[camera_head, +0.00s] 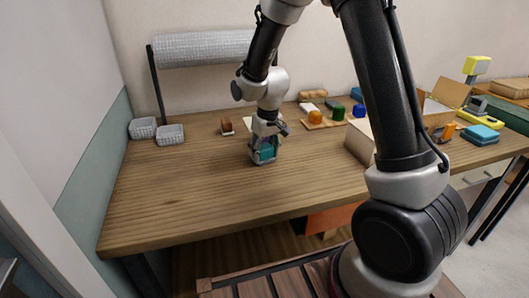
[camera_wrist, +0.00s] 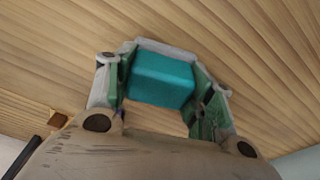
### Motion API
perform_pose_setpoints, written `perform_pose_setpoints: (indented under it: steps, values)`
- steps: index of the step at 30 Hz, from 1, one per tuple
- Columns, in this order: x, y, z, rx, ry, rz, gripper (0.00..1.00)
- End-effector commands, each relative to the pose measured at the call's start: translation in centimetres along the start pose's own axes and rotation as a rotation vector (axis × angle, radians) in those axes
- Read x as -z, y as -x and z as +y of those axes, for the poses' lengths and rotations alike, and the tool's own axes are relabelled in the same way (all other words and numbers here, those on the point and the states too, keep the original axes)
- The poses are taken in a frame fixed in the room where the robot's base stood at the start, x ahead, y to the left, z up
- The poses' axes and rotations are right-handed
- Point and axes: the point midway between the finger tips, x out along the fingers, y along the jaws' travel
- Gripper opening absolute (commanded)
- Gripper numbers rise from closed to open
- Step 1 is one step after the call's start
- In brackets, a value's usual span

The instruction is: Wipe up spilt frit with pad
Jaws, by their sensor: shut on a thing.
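My gripper (camera_head: 264,150) points down over the middle of the wooden table (camera_head: 190,195). It is shut on a teal block-shaped pad (camera_wrist: 160,80), which sits between both fingers in the wrist view. In the head view the pad (camera_head: 266,154) is low, at or close to the table top; I cannot tell whether it touches. No spilt frit can be made out on the bare wood in either view. My gripper and arm hide part of the table behind them.
Two pale wire baskets (camera_head: 143,128) stand at the back left under a white roll (camera_head: 203,48) on a stand. A small brown block (camera_head: 227,126) is behind my gripper. Orange, green and blue pieces (camera_head: 337,112) stand at the back. An open cardboard box (camera_head: 360,142) is right. The front left is clear.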

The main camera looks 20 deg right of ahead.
Motion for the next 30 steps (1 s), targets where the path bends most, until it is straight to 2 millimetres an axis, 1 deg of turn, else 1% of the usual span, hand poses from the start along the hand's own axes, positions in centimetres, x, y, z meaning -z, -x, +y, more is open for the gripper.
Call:
perform_pose_setpoints:
  steps: [3,5,21,25,30]
  values:
    - [0.4,0.4,0.1,0.000,-0.001,0.002,0.18]
    - [0.7,2.1,0.2,0.000,-0.001,0.007,0.18]
    - [1.5,6.8,0.6,-0.001,-0.004,0.003,0.18]
    - [1.7,7.7,0.7,-0.001,-0.005,0.003,0.18]
    - [1.7,8.1,0.7,-0.001,-0.005,0.000,0.18]
